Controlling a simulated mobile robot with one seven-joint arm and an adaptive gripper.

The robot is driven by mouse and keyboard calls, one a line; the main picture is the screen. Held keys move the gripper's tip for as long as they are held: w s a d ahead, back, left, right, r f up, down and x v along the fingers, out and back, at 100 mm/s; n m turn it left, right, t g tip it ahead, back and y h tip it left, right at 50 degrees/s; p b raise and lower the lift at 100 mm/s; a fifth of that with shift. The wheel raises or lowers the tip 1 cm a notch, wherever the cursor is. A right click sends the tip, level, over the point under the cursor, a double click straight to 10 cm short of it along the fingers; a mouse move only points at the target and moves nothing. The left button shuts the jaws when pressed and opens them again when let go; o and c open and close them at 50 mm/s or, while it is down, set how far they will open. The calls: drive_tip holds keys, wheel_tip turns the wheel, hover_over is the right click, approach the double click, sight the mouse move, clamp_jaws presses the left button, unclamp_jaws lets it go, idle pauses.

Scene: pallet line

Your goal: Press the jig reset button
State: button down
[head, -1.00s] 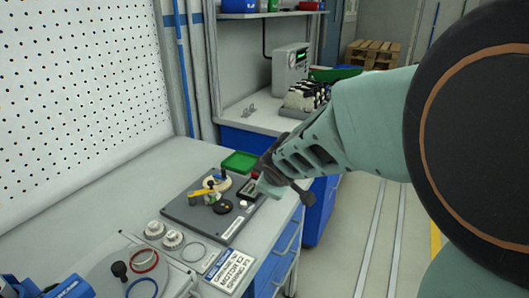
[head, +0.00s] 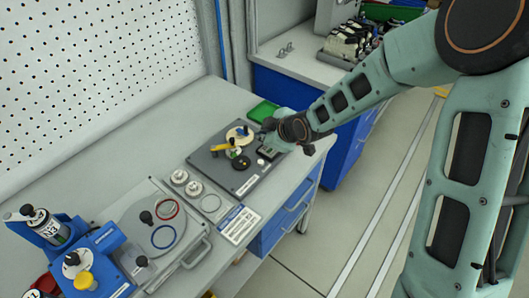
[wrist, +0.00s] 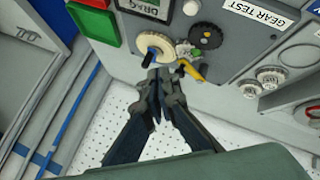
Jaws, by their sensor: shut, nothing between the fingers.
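The jig is a dark grey plate (head: 222,187) on the bench, with a cream gear (head: 239,136), a black gear (head: 241,163) and a yellow lever (head: 221,147). A small white round button (head: 261,162) sits near its right edge; it also shows in the wrist view (wrist: 191,7), beside a display panel (wrist: 146,7). I cannot read which control is the reset. My gripper (head: 266,130) is above the far right part of the jig. In the wrist view my gripper (wrist: 156,84) is shut and empty, its tips appearing close to the cream gear and yellow lever.
A green tray (head: 263,112) lies behind the jig, with a red block (wrist: 92,3) beside it in the wrist view. A blue fixture (head: 104,245) with a yellow knob (head: 84,281) is at lower left.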

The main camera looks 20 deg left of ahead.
drive_tip(key=shift+f, duration=0.1)
idle(0.3)
drive_tip(key=b, duration=0.6)
hover_over(261, 163)
wheel_tip(261, 163, down, 8)
drive_tip(key=shift+r, duration=0.2)
drive_tip(key=shift+f+b, duration=0.4)
drive_tip(key=shift+f, duration=0.1)
drive_tip(key=shift+f, duration=0.1)
idle(0.5)
drive_tip(key=shift+f+b, duration=0.35)
drive_tip(key=shift+b, duration=0.25)
drive_tip(key=shift+d+f+b, duration=0.1)
drive_tip(key=shift+f+b, duration=0.45)
idle(0.8)
drive_tip(key=shift+r, duration=0.15)
drive_tip(key=shift+r+p, duration=0.6)
drive_tip(key=shift+r, duration=0.25)
